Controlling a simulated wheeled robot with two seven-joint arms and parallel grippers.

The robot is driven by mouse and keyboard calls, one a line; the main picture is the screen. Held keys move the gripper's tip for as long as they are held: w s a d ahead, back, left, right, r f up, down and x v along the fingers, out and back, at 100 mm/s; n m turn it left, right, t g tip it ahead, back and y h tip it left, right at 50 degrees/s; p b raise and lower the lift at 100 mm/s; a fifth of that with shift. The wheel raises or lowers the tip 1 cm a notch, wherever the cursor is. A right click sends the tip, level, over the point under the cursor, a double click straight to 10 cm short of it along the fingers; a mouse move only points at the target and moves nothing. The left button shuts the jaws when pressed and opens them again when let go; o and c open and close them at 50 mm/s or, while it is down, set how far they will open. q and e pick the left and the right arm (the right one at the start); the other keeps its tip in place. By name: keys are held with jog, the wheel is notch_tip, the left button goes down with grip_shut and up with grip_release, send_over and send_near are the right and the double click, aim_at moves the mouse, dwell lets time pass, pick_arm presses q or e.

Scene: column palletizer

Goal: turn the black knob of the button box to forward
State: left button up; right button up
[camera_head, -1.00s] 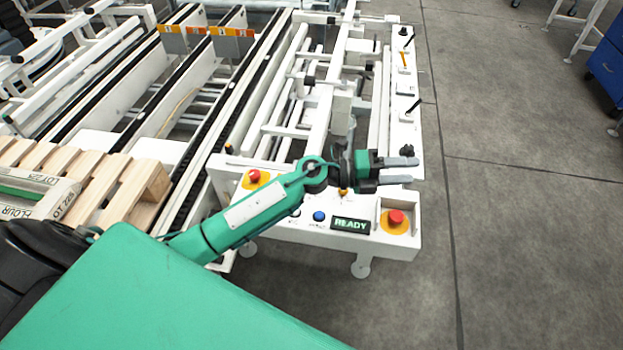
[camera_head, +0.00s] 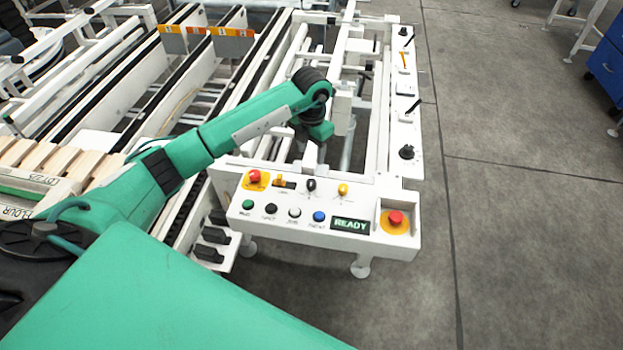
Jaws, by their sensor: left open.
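The white button box (camera_head: 290,228) is at the front end of the machine. Its black knob (camera_head: 311,185) is in the upper row, between a small black-and-orange switch (camera_head: 284,184) and a yellow knob (camera_head: 343,189). The black knob's handle looks roughly upright in the picture; its label is too small to read. My left gripper (camera_head: 313,152) hangs downward just behind the box, above the knob in the picture and apart from it. It is open and holds nothing; its fingers are hard to make out against the white frame. My right gripper is not in view.
Red emergency buttons (camera_head: 254,176) are at the box's left and right (camera_head: 396,218). Green, black, white and blue buttons (camera_head: 319,216) line its front beside a READY display (camera_head: 350,225). Another black knob (camera_head: 406,152) is on the right rail. Open floor (camera_head: 530,230) lies to the right.

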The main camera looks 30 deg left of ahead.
aim_at(312, 182)
pick_arm(q)
notch_tip(312, 182, down, 13)
jog(key=shift+r+p, duration=0.1)
jog(key=shift+p, duration=1.1)
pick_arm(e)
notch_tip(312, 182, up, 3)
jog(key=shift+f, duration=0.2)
pick_arm(q)
jog(key=shift+c, duration=0.4)
jog(key=c, duration=0.9)
jog(key=shift+m+b, duration=0.9)
jog(key=shift+b, duration=0.2)
jog(key=m+b, duration=0.3)
jog(key=shift+f, duration=0.2)
jog(key=shift+m+b, duration=0.9)
jog(key=shift+r+m+b, duration=0.25)
jog(key=shift+m+b, duration=0.8)
jog(key=shift+m, duration=0.25)
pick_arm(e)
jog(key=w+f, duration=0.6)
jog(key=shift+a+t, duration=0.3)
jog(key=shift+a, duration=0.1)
pick_arm(q)
jog(key=o, duration=1)
